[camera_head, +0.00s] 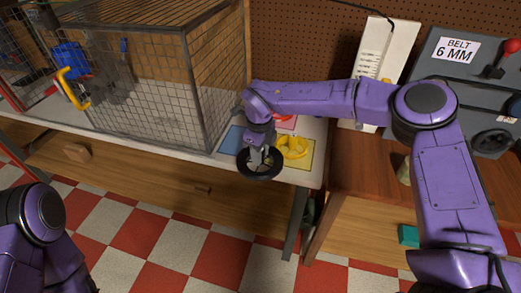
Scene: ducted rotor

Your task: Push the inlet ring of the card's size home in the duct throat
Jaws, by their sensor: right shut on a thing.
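My right gripper (260,158) points down at the table's front edge, shut on a black ring (243,170). The ring hangs roughly level around the fingertips, partly over the edge. A yellow ring-like part (294,146) lies on a yellow mat just right of it. A red part (284,118) lies on a pink mat behind, partly hidden by my arm. A blue mat (231,139) left of the gripper looks bare. I cannot clearly make out the duct throat or a size card. My left arm shows at the lower left, its gripper out of view.
A wire mesh cage (150,85) stands on the table to the left, with a blue device (70,58) and a yellow handle (72,88) at its left. A grey machine labelled "BELT 6 MM" (455,51) and a white scale board (383,60) stand at the right.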

